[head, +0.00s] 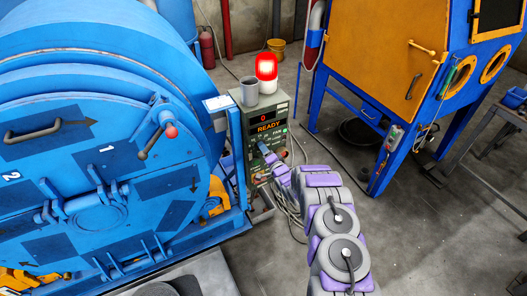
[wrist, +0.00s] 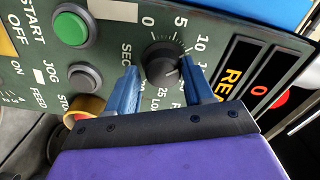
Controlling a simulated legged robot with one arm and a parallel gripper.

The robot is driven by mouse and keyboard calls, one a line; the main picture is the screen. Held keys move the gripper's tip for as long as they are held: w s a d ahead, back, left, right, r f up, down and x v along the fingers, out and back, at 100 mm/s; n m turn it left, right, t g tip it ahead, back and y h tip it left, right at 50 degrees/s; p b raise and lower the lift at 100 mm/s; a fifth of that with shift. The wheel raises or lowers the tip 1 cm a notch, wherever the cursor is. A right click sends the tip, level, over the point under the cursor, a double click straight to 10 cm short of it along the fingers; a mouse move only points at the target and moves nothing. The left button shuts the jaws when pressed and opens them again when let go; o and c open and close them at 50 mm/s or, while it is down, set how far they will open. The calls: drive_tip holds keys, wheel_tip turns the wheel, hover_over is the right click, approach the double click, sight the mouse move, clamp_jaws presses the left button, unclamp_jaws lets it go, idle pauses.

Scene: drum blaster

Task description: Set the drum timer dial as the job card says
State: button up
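The timer dial (wrist: 161,64) is a round black knob on the green control panel, with 0, 5, 10 and 25 legible around it. A faint pale mark on the knob seems to point toward the lower right; its exact reading is unclear. My gripper (wrist: 160,76) has its two blue fingers apart, one on each side of the knob; contact is not clear. In the head view my gripper (head: 268,153) is at the front of the control box (head: 278,108), hiding the dial. The box display shows 0 and READY. No readable job card shows.
Green START (wrist: 71,27) and grey JOG (wrist: 84,76) buttons sit left of the dial. A grey cup (head: 249,92) and a lit red beacon (head: 267,68) stand on the box. The blue drum machine (head: 100,160) is close on the left; an orange cabinet (head: 385,60) stands right.

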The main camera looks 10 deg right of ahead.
drive_tip(key=shift+o, duration=1.4)
drive_tip(key=shift+r, duration=0.1)
drive_tip(key=p+v, duration=0.2)
drive_tip(key=v, duration=1.5)
drive_tip(key=shift+s+p, duration=0.15)
drive_tip(key=shift+p, duration=0.2)
drive_tip(key=shift+d, duration=0.1)
